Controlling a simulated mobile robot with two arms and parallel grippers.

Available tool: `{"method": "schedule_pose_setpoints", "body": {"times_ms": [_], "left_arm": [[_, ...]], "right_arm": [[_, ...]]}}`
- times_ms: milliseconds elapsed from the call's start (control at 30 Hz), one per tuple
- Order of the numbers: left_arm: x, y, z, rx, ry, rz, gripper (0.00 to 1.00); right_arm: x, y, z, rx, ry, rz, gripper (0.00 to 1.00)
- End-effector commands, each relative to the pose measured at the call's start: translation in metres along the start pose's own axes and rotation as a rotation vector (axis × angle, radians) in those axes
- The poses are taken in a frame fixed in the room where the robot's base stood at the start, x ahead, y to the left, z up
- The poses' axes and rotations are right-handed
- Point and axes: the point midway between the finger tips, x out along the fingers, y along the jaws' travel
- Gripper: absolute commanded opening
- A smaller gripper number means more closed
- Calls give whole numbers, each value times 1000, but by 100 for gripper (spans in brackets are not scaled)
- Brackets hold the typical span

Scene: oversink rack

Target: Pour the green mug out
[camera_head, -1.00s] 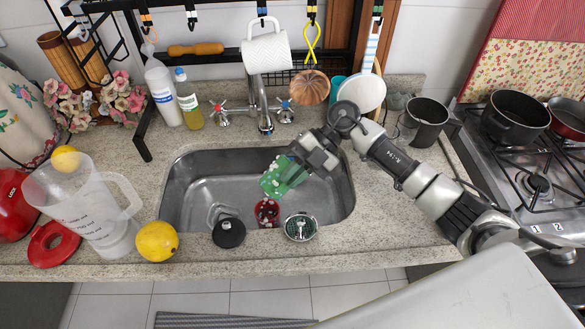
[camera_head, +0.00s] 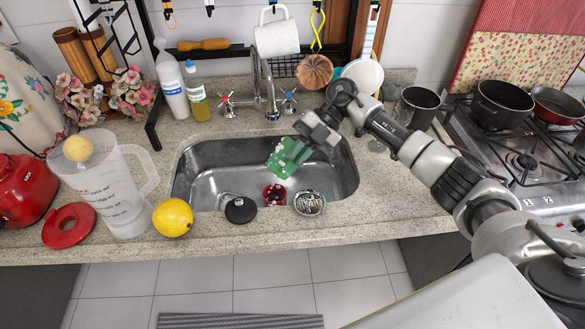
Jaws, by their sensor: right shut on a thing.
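The green mug (camera_head: 286,158) is held tilted over the right half of the sink basin (camera_head: 215,178), its mouth facing down and left. It has pale spots on its side. My right gripper (camera_head: 306,143) is shut on the mug, coming in from the upper right. The fingertips are partly hidden by the gripper body. Whether anything is left inside the mug cannot be told. My left gripper is not in view.
A red strainer (camera_head: 274,194), a black stopper (camera_head: 240,210) and a metal strainer (camera_head: 309,203) sit at the sink's front. The faucet (camera_head: 269,85) stands behind. A clear jug (camera_head: 103,180) and a lemon (camera_head: 173,217) are left. The stove is right.

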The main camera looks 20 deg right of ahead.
Motion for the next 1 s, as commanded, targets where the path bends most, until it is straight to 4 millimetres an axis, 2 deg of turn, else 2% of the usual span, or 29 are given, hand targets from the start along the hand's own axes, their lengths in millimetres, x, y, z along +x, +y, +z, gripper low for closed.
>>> {"method": "schedule_pose_setpoints", "body": {"times_ms": [100, 167, 333, 400, 467, 667, 767, 1000], "left_arm": [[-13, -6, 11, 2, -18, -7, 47], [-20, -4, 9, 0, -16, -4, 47], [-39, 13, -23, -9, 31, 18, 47], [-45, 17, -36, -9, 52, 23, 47], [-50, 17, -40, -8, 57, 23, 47], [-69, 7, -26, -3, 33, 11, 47], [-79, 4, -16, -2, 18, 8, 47], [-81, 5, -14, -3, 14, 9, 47]], "right_arm": [[4, 9, -9, -4, -10, -11, 0], [10, 15, -16, -7, -18, -17, 0], [33, 32, -34, -13, -52, -49, 0], [38, 32, -33, -13, -133, -129, 0], [43, 33, -33, -13, -192, -189, 0], [60, 28, -28, -11, -412, -411, 0], [77, 34, -33, -12, -496, -498, 0], [105, 38, -38, -4, -631, -634, 0]]}}
